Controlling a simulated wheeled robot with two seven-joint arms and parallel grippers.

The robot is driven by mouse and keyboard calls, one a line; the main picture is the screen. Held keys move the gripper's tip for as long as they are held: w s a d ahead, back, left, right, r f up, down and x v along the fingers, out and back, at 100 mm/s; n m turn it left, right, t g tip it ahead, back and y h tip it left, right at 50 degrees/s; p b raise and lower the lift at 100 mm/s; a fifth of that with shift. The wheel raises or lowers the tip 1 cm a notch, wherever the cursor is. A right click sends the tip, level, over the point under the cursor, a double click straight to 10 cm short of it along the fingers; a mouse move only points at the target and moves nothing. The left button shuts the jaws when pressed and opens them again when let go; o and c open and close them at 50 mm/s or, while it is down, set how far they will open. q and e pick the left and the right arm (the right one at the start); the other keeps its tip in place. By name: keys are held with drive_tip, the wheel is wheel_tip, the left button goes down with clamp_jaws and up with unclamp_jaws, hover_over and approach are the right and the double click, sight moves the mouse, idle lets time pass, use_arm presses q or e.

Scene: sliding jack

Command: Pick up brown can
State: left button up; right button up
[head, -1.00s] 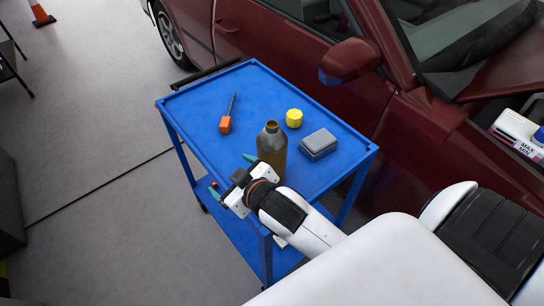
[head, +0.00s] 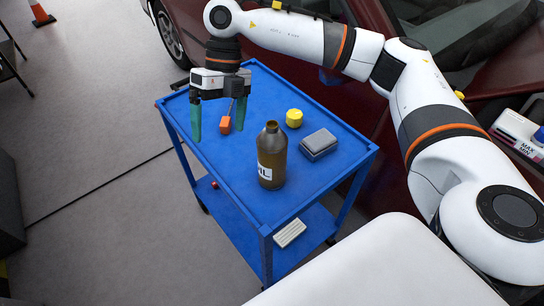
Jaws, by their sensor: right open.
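The brown can (head: 272,152) is an open-necked bottle with a white label. It stands upright on the blue cart's top (head: 240,190), near the front. My right gripper (head: 219,137) is open, its two teal fingers pointing down over the cart's far left part. The can is in full view. My left gripper is not in view.
An orange-handled screwdriver (head: 225,125) shows between and behind the fingers. A yellow cap (head: 294,118) and a grey box (head: 319,144) stand right of the can. A white item (head: 289,233) lies on the lower shelf. A dark red car (head: 395,120) stands close behind the cart.

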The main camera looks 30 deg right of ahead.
sight(271, 123)
drive_tip(key=d+r+m+h, duration=0.2)
drive_tip(key=d+r+h, duration=0.2)
drive_tip(key=d, duration=0.7)
drive_tip(key=x, duration=0.5)
drive_tip(key=shift+f, duration=0.25)
drive_tip(key=shift+p+x, duration=0.9)
drive_tip(key=shift+x, duration=2.1)
drive_tip(key=shift+a+r, duration=0.1)
drive_tip(key=shift+a, duration=0.05)
drive_tip(key=c, duration=1.9)
